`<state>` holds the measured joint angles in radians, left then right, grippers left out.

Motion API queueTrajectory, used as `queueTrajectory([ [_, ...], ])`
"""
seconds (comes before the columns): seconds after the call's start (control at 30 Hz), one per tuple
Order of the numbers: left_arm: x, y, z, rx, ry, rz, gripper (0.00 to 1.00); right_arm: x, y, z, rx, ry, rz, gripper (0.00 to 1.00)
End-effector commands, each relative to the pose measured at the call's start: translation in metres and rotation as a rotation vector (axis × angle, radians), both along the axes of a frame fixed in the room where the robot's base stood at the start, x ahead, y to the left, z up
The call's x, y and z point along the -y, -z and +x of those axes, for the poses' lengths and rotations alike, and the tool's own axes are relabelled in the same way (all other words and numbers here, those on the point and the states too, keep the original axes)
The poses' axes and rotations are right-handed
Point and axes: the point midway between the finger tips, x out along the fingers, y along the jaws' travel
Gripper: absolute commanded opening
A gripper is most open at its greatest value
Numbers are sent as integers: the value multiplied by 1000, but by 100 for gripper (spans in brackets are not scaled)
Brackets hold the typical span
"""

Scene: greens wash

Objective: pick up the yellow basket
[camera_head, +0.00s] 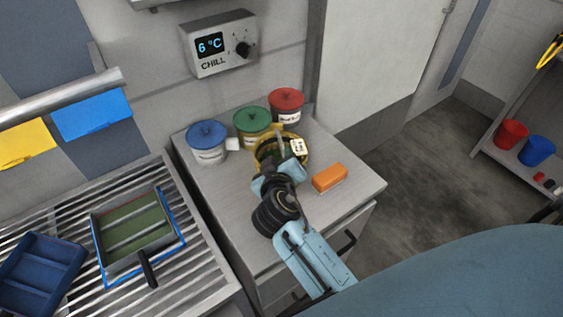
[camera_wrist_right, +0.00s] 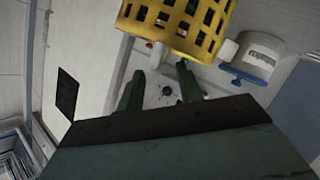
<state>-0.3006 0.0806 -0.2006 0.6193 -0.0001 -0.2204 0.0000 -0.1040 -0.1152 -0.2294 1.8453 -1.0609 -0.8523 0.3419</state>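The yellow basket (camera_head: 263,148) stands on the grey counter, in front of the lidded tubs, with a white tag on its right side. It also shows at the top of the right wrist view (camera_wrist_right: 170,28) as a yellow lattice wall with a pale tag. My right gripper (camera_head: 280,167) is at the near side of the basket and hides part of it. In the right wrist view its two dark green fingers (camera_wrist_right: 160,82) are apart with nothing between them. I cannot tell whether a finger touches the basket. My left gripper is not in view.
Blue-lidded (camera_head: 207,142), green-lidded (camera_head: 252,121) and red-lidded (camera_head: 287,104) tubs stand behind the basket. An orange block (camera_head: 329,178) lies to its right. A slatted rack (camera_head: 190,268) with trays is at left. The counter's (camera_head: 352,182) right end is clear.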

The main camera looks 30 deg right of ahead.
Motion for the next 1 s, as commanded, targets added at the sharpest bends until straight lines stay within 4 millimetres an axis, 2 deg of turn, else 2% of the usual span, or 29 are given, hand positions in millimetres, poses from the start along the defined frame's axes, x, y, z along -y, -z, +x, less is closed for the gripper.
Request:
queueTrajectory([
  [0.17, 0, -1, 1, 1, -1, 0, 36, 6, 3, 10, 0, 0, 1, 36],
  [0.5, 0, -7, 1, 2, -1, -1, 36, 28, 14, 47, -1, 1, 0, 36],
  [0.8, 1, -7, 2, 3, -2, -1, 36, 30, 16, 51, -1, 0, 2, 36],
  [1.0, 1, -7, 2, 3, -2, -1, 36, 30, 16, 51, -1, 0, 2, 11],
])
